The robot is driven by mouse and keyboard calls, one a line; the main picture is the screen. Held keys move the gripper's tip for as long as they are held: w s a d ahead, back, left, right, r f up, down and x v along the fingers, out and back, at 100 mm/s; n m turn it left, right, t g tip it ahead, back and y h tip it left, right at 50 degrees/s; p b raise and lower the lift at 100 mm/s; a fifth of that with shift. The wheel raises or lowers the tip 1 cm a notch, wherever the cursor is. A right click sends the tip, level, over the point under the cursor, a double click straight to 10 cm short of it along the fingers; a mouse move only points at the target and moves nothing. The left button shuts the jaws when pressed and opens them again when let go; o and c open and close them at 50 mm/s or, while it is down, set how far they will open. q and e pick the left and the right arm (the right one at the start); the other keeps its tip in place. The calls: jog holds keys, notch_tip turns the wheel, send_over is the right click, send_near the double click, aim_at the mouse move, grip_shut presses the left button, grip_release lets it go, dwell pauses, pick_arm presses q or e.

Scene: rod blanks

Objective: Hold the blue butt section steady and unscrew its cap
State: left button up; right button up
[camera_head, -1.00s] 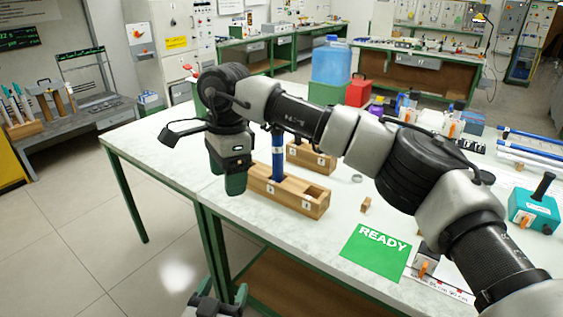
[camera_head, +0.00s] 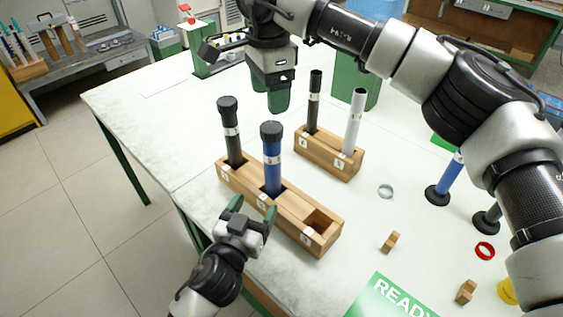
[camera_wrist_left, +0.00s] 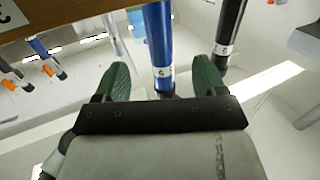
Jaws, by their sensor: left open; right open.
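The blue butt section (camera_head: 272,172) stands upright in the middle slot of the front wooden rack (camera_head: 290,222), with a black cap (camera_head: 271,131) on its top. My left gripper (camera_head: 253,214) is open and empty, low in front of the rack and facing the blue section. In the left wrist view, the blue section (camera_wrist_left: 158,35) with its white band appears between the open green fingers (camera_wrist_left: 162,78), with no contact visible. My right gripper (camera_head: 279,98) hangs behind and above the rack, apart from the cap; its green fingers point down and hold nothing visible.
A black capped section (camera_head: 232,145) stands in the left slot of the same rack; the right slot is empty. A second rack (camera_head: 328,158) behind holds a black and a white rod. Small wooden blocks (camera_head: 390,241), a metal ring (camera_head: 386,191) and a green READY mat (camera_head: 390,300) lie to the right.

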aim_at(270, 180)
pick_arm(q)
jog(key=x, duration=1)
jog(key=shift+w+d+r, duration=0.1)
jog(key=shift+w+d, duration=0.1)
grip_shut()
dwell(0.4)
